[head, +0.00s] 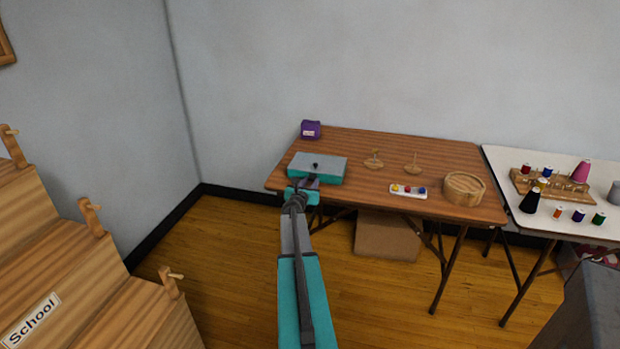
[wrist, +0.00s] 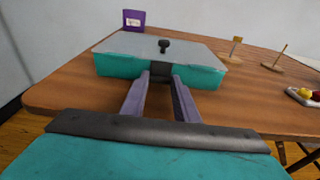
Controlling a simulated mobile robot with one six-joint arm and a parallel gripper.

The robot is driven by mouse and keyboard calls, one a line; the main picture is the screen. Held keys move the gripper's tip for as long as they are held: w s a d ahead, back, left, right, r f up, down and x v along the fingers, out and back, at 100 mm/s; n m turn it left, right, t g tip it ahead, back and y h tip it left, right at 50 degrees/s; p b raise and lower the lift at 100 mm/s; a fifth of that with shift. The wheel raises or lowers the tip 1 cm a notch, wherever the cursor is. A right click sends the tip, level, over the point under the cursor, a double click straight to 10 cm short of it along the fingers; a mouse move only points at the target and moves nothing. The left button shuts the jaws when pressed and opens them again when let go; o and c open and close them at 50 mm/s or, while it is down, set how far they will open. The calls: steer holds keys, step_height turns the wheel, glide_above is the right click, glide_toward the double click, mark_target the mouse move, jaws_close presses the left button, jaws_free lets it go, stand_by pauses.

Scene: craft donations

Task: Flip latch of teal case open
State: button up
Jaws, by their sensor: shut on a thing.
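The teal case (head: 330,178) stands near the left end of the brown wooden table, with a grey lid that lies closed on top. The case also shows in the wrist view (wrist: 120,66), where a dark latch (wrist: 161,68) sits at the middle of its front face. A small black knob (wrist: 164,46) stands on the lid. My gripper (wrist: 161,76) reaches the case's front from the near side, its two fingertips shut on the latch. The fingertips partly hide the latch. In the head view my gripper (head: 309,181) is small and covers the latch area.
On the brown table (head: 400,165) are a purple box (head: 311,130) behind the case, two wooden spindles, a tray of coloured balls (head: 408,190) and a round wooden box (head: 464,188). A white table (head: 505,161) with thread spools stands right. Wooden bins (head: 60,250) stand left.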

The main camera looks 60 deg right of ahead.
mark_target(312, 179)
steer(key=shift+a+r+g+y+p, duration=0.1)
steer(key=shift+r+g+y+p, duration=0.4)
steer(key=shift+p, duration=3.2)
steer(key=shift+a+r+t+y+p, duration=0.15)
steer(key=shift+y+p, duration=0.65)
steer(key=shift+p, duration=2.9)
steer(key=y+p, duration=0.1)
steer(key=p, duration=0.2)
steer(key=g+y+p, duration=0.1)
steer(key=p, duration=0.2)
steer(key=shift+d+r, duration=0.1)
steer(key=shift+r, duration=0.3)
steer(key=shift+r+y+p, duration=0.25)
steer(key=shift+y+p, duration=0.45)
steer(key=shift+p, duration=0.05)
steer(key=shift+d+r+g+y, duration=0.1)
steer(key=shift+r+g+y, duration=0.1)
steer(key=shift+g+y, duration=0.3)
steer(key=shift+d+r+y, duration=0.1)
steer(key=shift+r+y, duration=0.1)
steer(key=shift+y, duration=0.3)
steer(key=shift+w+d+r+g+y+b, duration=0.15)
steer(key=shift+r+g+y+b, duration=0.2)
steer(key=shift+y, duration=0.35)
steer(key=shift+d+g+y+b, duration=0.15)
steer(key=shift+y+b, duration=0.25)
steer(key=shift+y, duration=0.3)
steer(key=shift+d+r+y+b, duration=0.1)
steer(key=shift+r+y+b, duration=0.2)
steer(key=shift+y+b, duration=0.4)
